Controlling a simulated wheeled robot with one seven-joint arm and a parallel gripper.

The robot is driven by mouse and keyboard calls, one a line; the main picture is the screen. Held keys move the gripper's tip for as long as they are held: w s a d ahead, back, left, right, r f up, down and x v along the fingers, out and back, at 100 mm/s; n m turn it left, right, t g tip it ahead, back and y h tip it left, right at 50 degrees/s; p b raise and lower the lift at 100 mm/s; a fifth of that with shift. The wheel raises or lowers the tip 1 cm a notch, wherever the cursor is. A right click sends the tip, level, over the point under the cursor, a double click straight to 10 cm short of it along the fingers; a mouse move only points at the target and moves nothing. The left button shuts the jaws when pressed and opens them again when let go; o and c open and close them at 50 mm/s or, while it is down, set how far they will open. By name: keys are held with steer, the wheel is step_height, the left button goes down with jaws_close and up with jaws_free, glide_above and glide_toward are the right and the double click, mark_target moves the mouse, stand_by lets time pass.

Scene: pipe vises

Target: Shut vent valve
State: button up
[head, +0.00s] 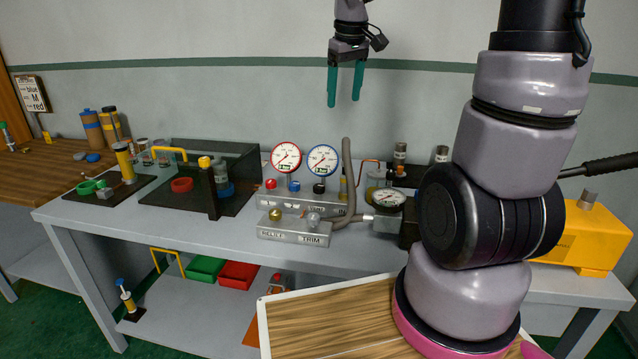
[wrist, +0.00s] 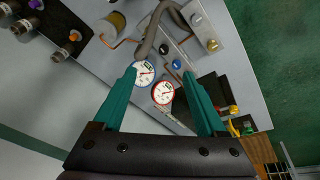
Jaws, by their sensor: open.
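A grey valve block (head: 310,203) stands on the bench with a red knob (head: 270,184), a blue knob (head: 294,187) and a black knob (head: 319,188). Its lettering is too small to read surely, so I cannot tell which knob is the vent valve. A lower block (head: 295,231) in front has a brass knob (head: 275,215) and a clear knob (head: 313,219). My gripper (head: 344,103) is open and empty, high above and behind the blocks, fingers down. In the wrist view, the blue knob (wrist: 176,64) and black knob (wrist: 163,48) show beyond my gripper (wrist: 158,78).
A red-rimmed gauge (head: 286,157) and a blue-rimmed gauge (head: 322,160) rise behind the knobs. A grey hose (head: 348,180) arches at their right, beside a pressure gauge (head: 389,199). A dark open box (head: 234,170) stands left; a yellow case (head: 590,236) stands right.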

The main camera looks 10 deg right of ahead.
steer(key=w+a+f+n+g, duration=0.15)
steer(key=w+f+n, duration=0.25)
steer(key=w+f, duration=0.45)
steer(key=n+g, duration=0.2)
steer(key=n, duration=0.2)
glide_toward(319, 185)
steer(key=shift+t, duration=0.25)
steer(key=f, duration=0.8)
steer(key=shift+s+f, duration=0.3)
steer(key=shift+f, duration=0.05)
jaws_close()
